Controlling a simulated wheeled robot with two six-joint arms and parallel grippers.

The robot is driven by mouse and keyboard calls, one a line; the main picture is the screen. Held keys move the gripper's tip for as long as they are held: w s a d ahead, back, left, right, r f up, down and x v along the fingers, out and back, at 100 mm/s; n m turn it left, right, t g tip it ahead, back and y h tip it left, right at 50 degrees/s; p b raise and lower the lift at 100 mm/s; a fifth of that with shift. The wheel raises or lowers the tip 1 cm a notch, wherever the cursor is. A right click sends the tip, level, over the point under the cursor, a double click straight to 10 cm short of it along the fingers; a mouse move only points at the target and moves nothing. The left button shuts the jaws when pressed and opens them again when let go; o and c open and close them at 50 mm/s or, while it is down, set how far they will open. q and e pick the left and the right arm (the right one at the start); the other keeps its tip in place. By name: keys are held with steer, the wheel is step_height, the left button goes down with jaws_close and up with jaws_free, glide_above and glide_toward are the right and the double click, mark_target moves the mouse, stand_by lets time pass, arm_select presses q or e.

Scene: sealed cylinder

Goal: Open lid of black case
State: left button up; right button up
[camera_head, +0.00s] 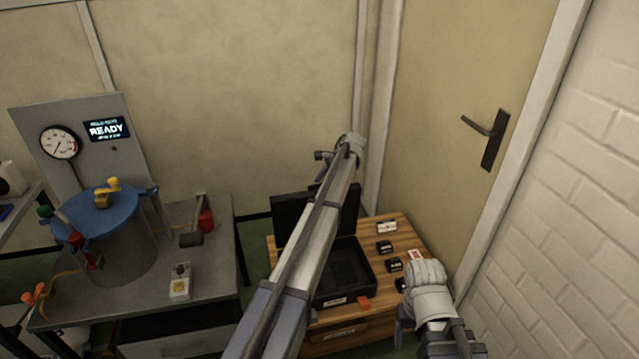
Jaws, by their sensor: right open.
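The black case (366,277) sits on a wooden cabinet (407,237), right of centre. Its lid (288,214) stands raised at the back, and the dark interior shows. My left arm crosses in front of the case and hides part of the lid and base. My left gripper (322,163) is above and behind the raised lid, apart from it as far as I can see. Its finger opening is too small to tell. My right gripper (403,312) is open at the right front of the cabinet, beside the case, partly hidden by its own white wrist.
Small black boxes (384,247) and cards lie on the cabinet right of the case. A door (450,90) and brick wall (565,220) bound the right.

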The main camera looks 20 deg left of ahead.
arm_select(q)
steer(key=p+v, duration=0.5)
steer(key=v, duration=0.1)
steer(key=shift+d+r, duration=0.15)
steer(key=shift+r, duration=0.15)
arm_select(e)
step_height(320, 180, up, 6)
steer(key=shift+f, duration=0.15)
